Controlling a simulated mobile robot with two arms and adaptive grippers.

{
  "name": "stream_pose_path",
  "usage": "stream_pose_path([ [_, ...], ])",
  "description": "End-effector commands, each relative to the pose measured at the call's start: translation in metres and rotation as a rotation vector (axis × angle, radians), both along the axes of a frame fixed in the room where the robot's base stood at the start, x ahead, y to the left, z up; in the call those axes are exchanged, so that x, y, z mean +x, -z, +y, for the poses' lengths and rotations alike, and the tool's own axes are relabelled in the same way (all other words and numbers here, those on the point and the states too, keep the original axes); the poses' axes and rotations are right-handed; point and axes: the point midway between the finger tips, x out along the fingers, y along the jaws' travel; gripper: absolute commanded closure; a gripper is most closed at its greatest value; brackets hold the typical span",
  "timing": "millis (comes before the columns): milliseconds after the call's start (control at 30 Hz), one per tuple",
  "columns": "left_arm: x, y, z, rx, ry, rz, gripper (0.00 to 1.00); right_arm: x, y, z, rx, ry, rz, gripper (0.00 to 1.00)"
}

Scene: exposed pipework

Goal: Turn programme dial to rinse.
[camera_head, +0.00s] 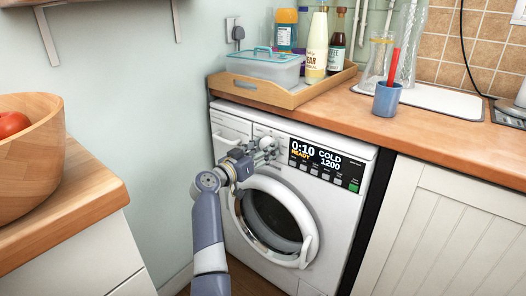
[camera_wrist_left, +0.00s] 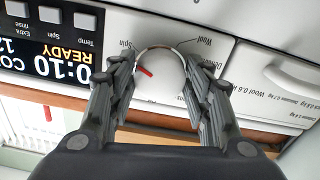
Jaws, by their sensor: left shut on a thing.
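The white washing machine (camera_head: 330,195) stands under the wooden worktop, and its display (camera_head: 315,155) reads 0:10, READY, COLD, 1200. My left gripper (camera_head: 265,149) is at the upper front panel, left of the display, and hides the dial there. In the left wrist view, which is upside down, the round white programme dial (camera_wrist_left: 163,76) lies between the fingers of my left gripper (camera_wrist_left: 160,88), shut on its sides. Its red mark (camera_wrist_left: 145,71) is on the left of the dial face, toward the "Spin" label. "Wool" is readable at upper right; the lower labels are mostly hidden. My right gripper is out of view.
The detergent drawer (camera_wrist_left: 275,82) is beside the dial. The round door (camera_head: 272,218) is shut below my arm. A wooden tray (camera_head: 255,92) with bottles and a lidded box stands on the worktop above. A counter with a wooden bowl (camera_head: 45,140) is at left.

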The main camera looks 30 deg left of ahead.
Motion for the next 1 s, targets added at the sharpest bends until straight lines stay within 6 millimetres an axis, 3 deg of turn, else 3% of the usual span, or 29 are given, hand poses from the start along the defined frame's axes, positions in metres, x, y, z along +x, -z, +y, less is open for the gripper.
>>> stream_pose_path([
  [567, 0.0, -0.002, -0.001, -0.431, 0.0, 0.035, 0.78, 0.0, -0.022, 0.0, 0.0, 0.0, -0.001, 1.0],
  [733, 0.0, -0.003, -0.001, -0.518, -0.001, 0.04, 0.78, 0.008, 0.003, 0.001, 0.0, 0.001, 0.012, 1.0],
  [1000, 0.0, -0.002, -0.001, -0.588, 0.0, 0.045, 0.78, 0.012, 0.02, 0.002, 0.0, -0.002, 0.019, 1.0],
])
